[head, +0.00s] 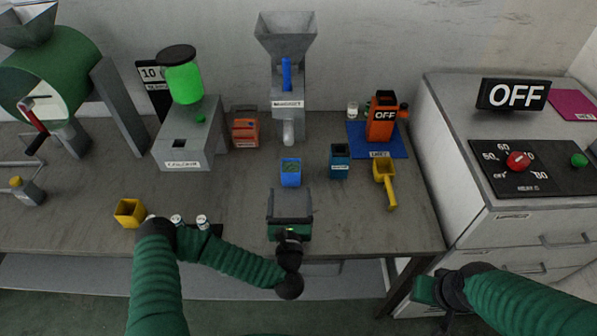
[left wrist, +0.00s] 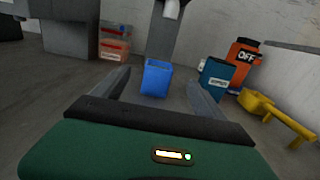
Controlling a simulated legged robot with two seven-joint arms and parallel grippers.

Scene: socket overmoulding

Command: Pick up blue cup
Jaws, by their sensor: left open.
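A second, darker blue container (head: 339,161) with a label stands to the right of the cup. My right gripper (head: 428,291) is off the table at the lower right; its fingers are not clear.
A yellow scoop (head: 384,181) lies to the right, near an orange device (head: 382,118) on a blue mat (head: 357,136). The hopper machine (head: 287,75) stands behind the cup. A yellow cup (head: 130,212) and small vials (head: 202,222) are at the front left.

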